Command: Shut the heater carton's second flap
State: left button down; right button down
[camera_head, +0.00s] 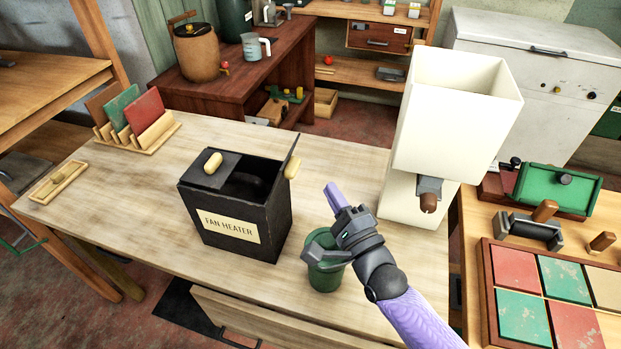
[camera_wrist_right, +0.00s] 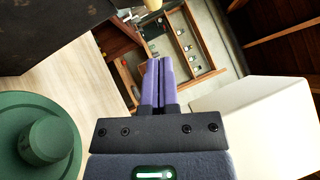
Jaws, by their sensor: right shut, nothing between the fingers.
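The heater carton (camera_head: 215,230) is a black box labelled "FAN HEATER" standing on the wooden table. Its left flap (camera_head: 212,170) lies flat over the left part of the opening, with a cream knob on top. Its right flap (camera_head: 290,155) stands up, leaning slightly outward, with a cream knob (camera_head: 292,167) on its outer side. The rest of the opening is dark inside. My right gripper (camera_head: 333,197) is shut and empty, to the right of the carton and apart from the flap. In the right wrist view its fingers (camera_wrist_right: 158,85) are together; the carton's dark side (camera_wrist_right: 60,30) is at upper left. My left gripper is not in view.
A green lidded pot (camera_head: 326,272) stands beneath my right wrist. A tall white dispenser (camera_head: 450,115) stands close on the right. A rack of coloured boards (camera_head: 140,140) is at the table's back left. The table left of the carton is mostly clear.

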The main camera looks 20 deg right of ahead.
aim_at(290, 170)
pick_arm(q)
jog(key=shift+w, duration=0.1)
pick_arm(e)
jog(key=w+a, duration=0.1)
jog(key=w+a+r, duration=0.1)
jog(key=w+a, duration=0.1)
jog(key=shift+w+a+r, duration=0.15)
jog(key=shift+a+r, duration=0.05)
jog(key=shift+r, duration=0.15)
